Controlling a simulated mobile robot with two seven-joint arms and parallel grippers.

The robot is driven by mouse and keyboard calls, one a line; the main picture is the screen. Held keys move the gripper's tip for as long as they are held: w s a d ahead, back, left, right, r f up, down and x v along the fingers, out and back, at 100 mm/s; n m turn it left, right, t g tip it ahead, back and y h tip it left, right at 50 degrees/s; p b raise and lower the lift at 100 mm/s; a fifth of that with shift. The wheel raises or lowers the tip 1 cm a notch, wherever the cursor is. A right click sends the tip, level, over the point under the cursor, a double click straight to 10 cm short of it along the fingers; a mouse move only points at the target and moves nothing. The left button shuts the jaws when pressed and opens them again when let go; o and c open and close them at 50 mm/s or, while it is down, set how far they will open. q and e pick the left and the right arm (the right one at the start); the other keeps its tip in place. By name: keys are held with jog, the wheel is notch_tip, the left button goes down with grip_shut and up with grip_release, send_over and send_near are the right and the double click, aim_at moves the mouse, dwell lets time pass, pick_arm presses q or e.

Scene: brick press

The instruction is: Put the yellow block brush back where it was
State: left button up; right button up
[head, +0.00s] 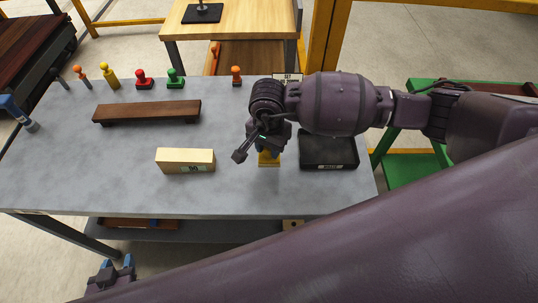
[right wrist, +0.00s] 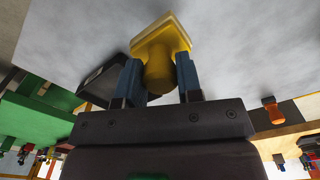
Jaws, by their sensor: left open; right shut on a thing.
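The yellow block brush (head: 268,160) is under my right gripper (head: 266,149), over the front middle of the grey table, just left of the black tray. In the right wrist view the brush (right wrist: 162,42) shows a square yellow base and a rounded handle, with the handle between the blue fingers of my right gripper (right wrist: 159,82). That gripper is shut on it. I cannot tell whether the base touches the tabletop. A red block brush (head: 143,80) and a green one (head: 175,79) stand at the back of the table. My left gripper (head: 118,266) is open and empty, low beyond the table's front edge.
The grey table (head: 90,180) also bears a brown wooden bar (head: 147,112), a pale brick (head: 185,161), a black tray (head: 328,165), a yellow-handled tool (head: 110,77), orange tools (head: 236,76) and a blue-headed tool (head: 16,110). The front left is clear.

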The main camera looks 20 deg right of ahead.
aim_at(269, 157)
jog(key=shift+f, duration=2.3)
jog(key=shift+f, duration=0.1)
jog(key=o, duration=0.9)
